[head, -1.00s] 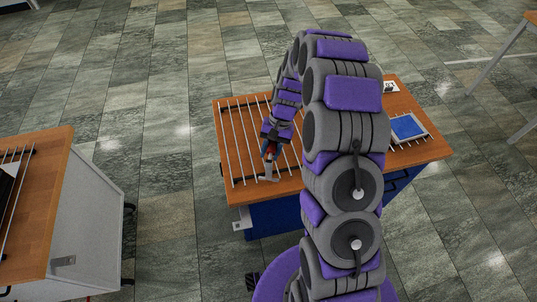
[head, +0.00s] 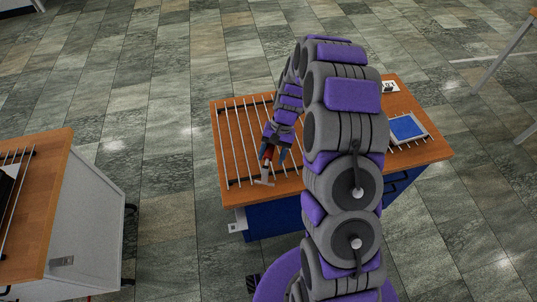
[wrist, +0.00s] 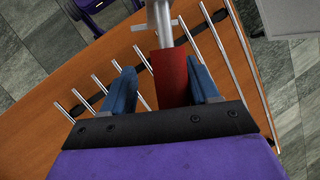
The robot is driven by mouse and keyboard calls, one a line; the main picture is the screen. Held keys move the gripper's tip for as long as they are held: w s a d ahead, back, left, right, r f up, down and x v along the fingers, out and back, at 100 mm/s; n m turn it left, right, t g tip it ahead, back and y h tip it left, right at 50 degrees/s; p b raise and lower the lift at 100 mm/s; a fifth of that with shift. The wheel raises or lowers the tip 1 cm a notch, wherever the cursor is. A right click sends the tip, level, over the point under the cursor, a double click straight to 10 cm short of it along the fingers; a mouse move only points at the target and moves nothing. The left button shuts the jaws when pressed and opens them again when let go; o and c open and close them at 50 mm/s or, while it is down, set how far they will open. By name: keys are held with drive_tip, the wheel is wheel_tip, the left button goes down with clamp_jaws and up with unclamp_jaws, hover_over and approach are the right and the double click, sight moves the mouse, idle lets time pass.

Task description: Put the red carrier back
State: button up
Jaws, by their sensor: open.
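The red carrier (head: 268,154) stands near the front left of the wooden bench, by the rack of metal rods, with a grey metal foot (head: 264,180) below its red part. In the wrist view its red body (wrist: 172,75) lies between two blue fingers, with a metal end beyond it. My gripper (head: 275,156) is open around the carrier. In the wrist view my gripper (wrist: 161,88) shows a clear gap on the left of the red body; the right finger is close to it. Whether that finger touches it I cannot tell.
The rod rack (head: 237,140) covers the left part of the wooden bench (head: 290,184). A blue-topped pad (head: 407,127) and a small white item (head: 390,88) lie at the right. Another wooden bench (head: 45,190) stands at the left, with open floor between.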

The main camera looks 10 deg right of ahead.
drive_tip(key=shift+w+d+r, duration=0.15)
drive_tip(key=shift+r, duration=0.2)
drive_tip(key=r, duration=0.2)
drive_tip(key=w+r+p, duration=0.1)
drive_tip(key=r, duration=0.1)
drive_tip(key=w+r, duration=0.1)
drive_tip(key=r, duration=0.2)
drive_tip(key=shift+w+r+p, duration=0.1)
drive_tip(key=shift+p, duration=0.25)
drive_tip(key=d+r, duration=0.3)
drive_tip(key=s+a+r+n+h, duration=0.2)
drive_tip(key=s+a+r, duration=0.2)
drive_tip(key=s+r, duration=0.85)
drive_tip(key=s+d+r+n+t+h, duration=0.1)
drive_tip(key=s+r+n, duration=0.1)
drive_tip(key=s, duration=1.9)
drive_tip(key=shift+s+h, duration=0.4)
drive_tip(key=shift+a+r, duration=0.1)
drive_tip(key=shift+a, duration=0.05)
